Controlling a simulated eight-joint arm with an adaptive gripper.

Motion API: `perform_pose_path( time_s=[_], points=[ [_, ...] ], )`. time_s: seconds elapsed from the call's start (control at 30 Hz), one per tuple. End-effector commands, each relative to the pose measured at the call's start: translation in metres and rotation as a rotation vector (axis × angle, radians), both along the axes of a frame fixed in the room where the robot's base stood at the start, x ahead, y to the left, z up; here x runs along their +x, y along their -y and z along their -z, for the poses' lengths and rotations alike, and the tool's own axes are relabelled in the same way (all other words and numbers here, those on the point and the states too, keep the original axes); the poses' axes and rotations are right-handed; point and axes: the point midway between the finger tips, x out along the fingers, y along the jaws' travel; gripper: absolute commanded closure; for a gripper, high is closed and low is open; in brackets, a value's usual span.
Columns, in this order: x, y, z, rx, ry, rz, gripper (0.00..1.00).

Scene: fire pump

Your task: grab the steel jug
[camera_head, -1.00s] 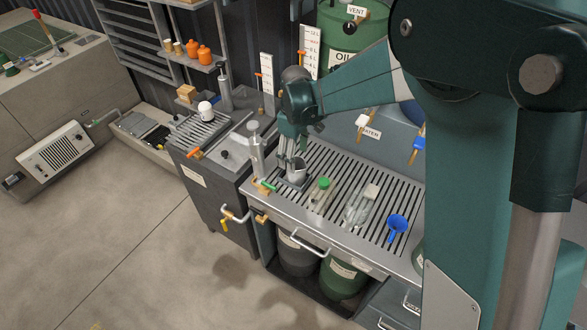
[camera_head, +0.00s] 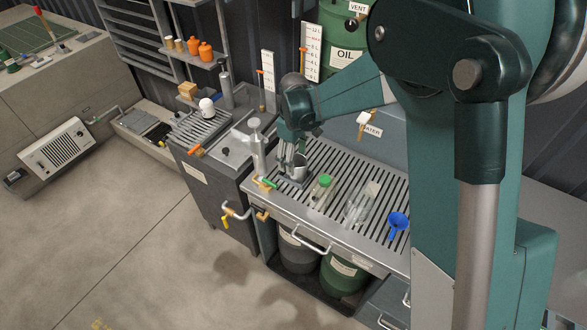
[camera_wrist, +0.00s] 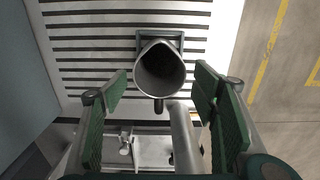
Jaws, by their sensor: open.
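The steel jug (camera_head: 299,168) stands upright at the left end of the slatted bench top, on a small dark square plate. In the wrist view the jug (camera_wrist: 160,70) shows its open round mouth, with a dark handle below it. My gripper (camera_head: 287,168) is at the jug's left side in the head view. In the wrist view my gripper (camera_wrist: 160,85) is open, with one green-padded finger on each side of the jug and a gap on both sides. The fingers look apart from the jug, and nothing is held.
A grey cylinder (camera_wrist: 185,140) stands close to the jug, between my fingers in the wrist view. A green-capped bottle (camera_head: 322,187), clear containers (camera_head: 360,203) and a blue funnel (camera_head: 397,221) stand to the right on the slatted bench (camera_head: 345,170).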

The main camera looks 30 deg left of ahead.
Motion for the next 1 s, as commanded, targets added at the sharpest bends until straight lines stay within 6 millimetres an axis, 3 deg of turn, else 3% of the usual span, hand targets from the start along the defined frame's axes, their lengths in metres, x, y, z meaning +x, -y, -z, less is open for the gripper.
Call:
perform_pose_path(
  time_s=[0.33,0.8,1.0],
  points=[
    [0.0,0.0,0.004,0.0,0.0,0.0,0.41],
    [0.001,0.002,0.047,0.0,0.0,0.0,0.41],
    [0.001,0.002,0.052,0.0,0.0,0.0,0.41]
  ],
)
